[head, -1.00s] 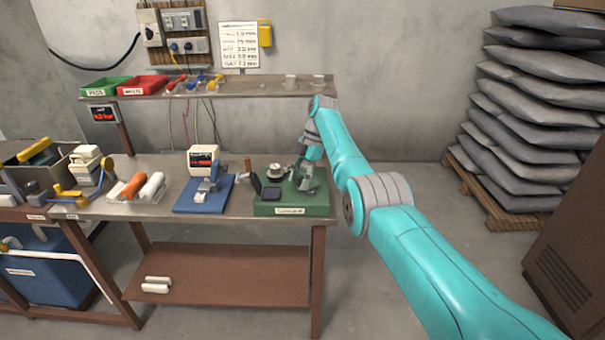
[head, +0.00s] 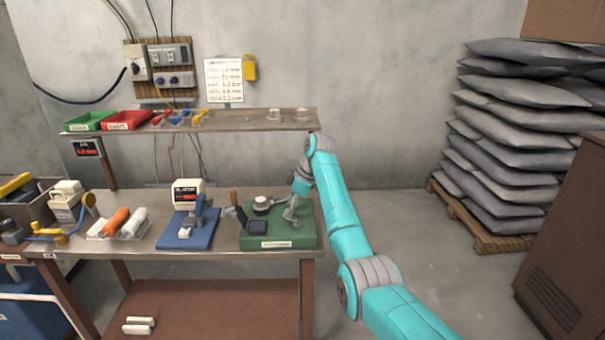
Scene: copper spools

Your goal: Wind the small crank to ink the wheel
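A green-based device (head: 303,238) stands at the right end of the steel bench. On it are a pale round part on a dark stand (head: 261,203), a dark square pad (head: 257,227) and a brown upright handle (head: 234,198). My gripper (head: 288,217) points down over the right part of the green base, right of the round part. The small crank cannot be told apart from the grey gripper there. Whether the fingers are open, shut or touching anything is too small to tell.
A blue-based device (head: 189,238) stands to the left, with a white box (head: 187,191) behind it. A shelf (head: 225,119) with red (head: 126,120) and green bins runs above the bench. Grey sacks (head: 518,140) are stacked at right beside a brown cabinet (head: 568,235).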

